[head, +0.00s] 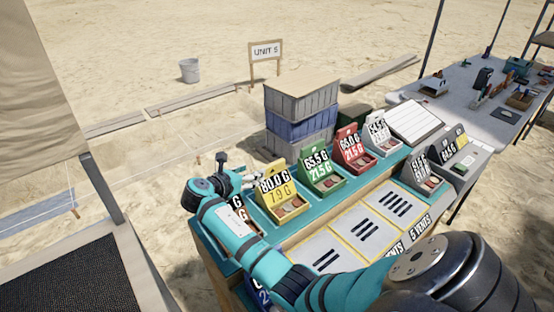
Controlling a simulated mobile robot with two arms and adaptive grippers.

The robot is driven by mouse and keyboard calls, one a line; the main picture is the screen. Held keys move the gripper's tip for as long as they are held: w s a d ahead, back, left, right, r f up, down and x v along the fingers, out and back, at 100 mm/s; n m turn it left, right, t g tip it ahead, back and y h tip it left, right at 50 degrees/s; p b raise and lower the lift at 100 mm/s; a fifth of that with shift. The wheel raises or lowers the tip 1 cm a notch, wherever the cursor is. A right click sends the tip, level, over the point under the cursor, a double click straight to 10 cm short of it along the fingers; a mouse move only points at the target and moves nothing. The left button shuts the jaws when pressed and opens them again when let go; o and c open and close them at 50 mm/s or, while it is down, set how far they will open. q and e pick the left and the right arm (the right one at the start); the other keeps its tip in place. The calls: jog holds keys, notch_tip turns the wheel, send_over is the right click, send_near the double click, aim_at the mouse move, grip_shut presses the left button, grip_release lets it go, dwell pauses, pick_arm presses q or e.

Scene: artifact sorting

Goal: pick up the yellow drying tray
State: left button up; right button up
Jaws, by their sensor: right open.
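The yellow drying tray (291,213) stands on the teal back ledge of the table. It has an upright yellow back with a black-and-white number label and small brownish pieces in its front. My right arm reaches across the front left of the table. My right gripper (250,178) is open, just left of the yellow tray's upright back. Its fingers point toward the tray; whether they touch it I cannot tell. My left gripper is not in view.
A green tray (328,188), a red tray (359,164) and a white tray (384,146) stand in a row to the right of the yellow one. Another tray, partly hidden, is under my right forearm. Stacked crates (301,102) stand behind the table.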

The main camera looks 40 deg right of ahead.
jog(key=x, duration=0.3)
jog(key=p+x, duration=0.1)
jog(key=x, duration=0.1)
jog(key=shift+s+d, duration=0.1)
jog(key=shift+s, duration=0.25)
jog(key=shift+w+d+f, duration=0.1)
jog(key=shift+d+f, duration=0.05)
jog(key=shift+d, duration=0.05)
jog(key=c, duration=1)
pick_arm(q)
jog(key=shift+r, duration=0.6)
pick_arm(e)
jog(key=shift+a, duration=0.1)
grip_shut()
